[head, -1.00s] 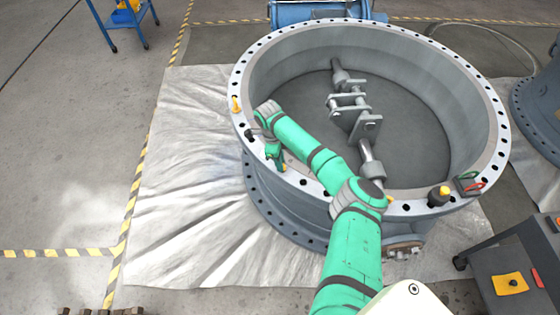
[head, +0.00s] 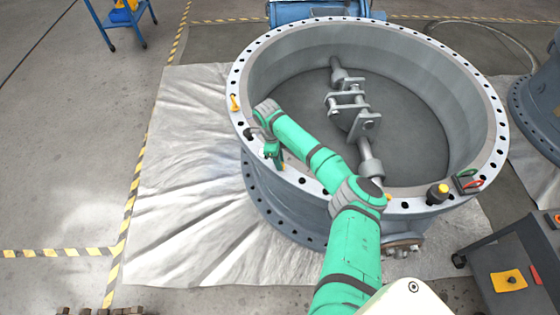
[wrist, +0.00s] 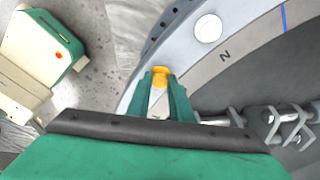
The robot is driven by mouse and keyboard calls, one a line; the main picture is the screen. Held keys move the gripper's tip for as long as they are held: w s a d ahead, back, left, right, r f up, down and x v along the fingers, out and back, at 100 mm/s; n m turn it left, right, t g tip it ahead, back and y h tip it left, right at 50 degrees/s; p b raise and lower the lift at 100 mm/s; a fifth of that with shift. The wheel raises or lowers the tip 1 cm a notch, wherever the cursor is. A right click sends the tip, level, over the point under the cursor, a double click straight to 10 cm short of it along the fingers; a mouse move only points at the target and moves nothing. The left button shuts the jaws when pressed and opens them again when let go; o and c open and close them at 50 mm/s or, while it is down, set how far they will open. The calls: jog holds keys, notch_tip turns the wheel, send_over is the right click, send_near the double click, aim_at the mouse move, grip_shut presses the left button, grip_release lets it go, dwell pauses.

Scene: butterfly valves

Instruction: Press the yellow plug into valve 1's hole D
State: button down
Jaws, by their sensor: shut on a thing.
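Valve 1 appears to be the large grey ring-shaped valve body (head: 305,225) standing on a pale sheet; no number is legible. Its top flange carries many bolt holes. My gripper (head: 277,160) is at the near-left part of that flange. In the wrist view my gripper (wrist: 164,82) is shut on the yellow plug (wrist: 161,74), which sits between the green fingertips. The plug shows against the flange surface (wrist: 190,62); its lower part is hidden by the fingers, so I cannot tell whether it touches a hole. No letter D is readable; an N shows on the flange.
A yellow item (head: 234,102) stands on the flange's left. A black and yellow item (head: 438,193) and a red and green clip-like item (head: 468,182) sit at its right. The shaft and linkage (head: 352,115) cross the bore. A dark cart (head: 510,260) stands at lower right.

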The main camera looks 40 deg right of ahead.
jog(key=shift+f, duration=0.4)
jog(key=shift+d+f, duration=0.1)
jog(key=c, duration=1.5)
grip_release()
jog(key=shift+w, duration=0.1)
jog(key=o, duration=0.5)
jog(key=shift+d, duration=0.1)
jog(key=shift+a+r, duration=0.2)
jog(key=shift+r, duration=2.85)
jog(key=shift+d, duration=0.2)
